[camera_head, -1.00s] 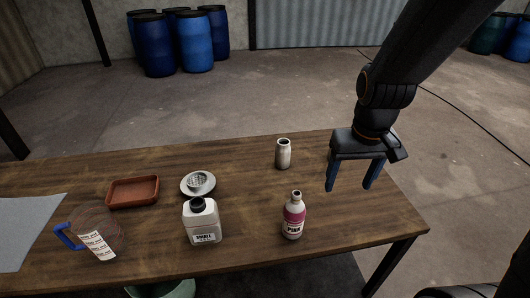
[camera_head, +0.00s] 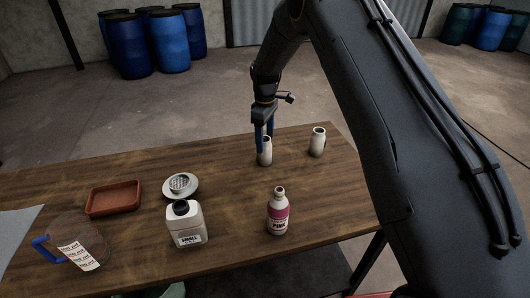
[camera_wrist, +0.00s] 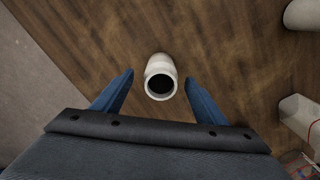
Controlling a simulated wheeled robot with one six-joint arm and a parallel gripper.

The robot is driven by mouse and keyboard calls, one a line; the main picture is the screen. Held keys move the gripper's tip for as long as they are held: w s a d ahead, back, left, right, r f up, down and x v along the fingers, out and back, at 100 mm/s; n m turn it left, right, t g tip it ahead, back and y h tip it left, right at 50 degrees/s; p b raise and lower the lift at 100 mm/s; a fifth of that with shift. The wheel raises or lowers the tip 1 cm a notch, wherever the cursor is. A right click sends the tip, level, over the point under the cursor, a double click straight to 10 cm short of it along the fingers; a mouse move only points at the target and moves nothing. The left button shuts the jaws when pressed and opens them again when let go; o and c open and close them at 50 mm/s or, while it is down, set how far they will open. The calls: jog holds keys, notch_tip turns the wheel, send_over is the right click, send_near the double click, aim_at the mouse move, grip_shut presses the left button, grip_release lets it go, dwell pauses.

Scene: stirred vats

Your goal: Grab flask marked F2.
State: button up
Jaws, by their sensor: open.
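Two small white open-necked flasks stand upright on the table. One flask (camera_head: 265,157) is at my gripper (camera_head: 264,138), and the other flask (camera_head: 317,143) stands to its right. No F2 mark can be read on either. My gripper points down and is open. In the wrist view, the first flask (camera_wrist: 160,68) shows its dark mouth between the two blue fingers, with a gap on each side. I cannot tell how far down the fingers reach beside it.
A pink-labelled bottle (camera_head: 278,215), a white jar with a black cap (camera_head: 186,225), a round metal dish (camera_head: 180,187), a reddish tray (camera_head: 114,198) and a blue-handled jug (camera_head: 75,245) stand on the table (camera_head: 235,195). Blue drums (camera_head: 172,45) stand far behind.

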aim_at(264, 154)
jog(key=shift+a+f+p, duration=0.15)
jog(key=shift+f+p, duration=1.65)
jog(key=shift+f, duration=2.05)
jog(key=c, duration=1.1)
jog(key=shift+r, duration=0.1)
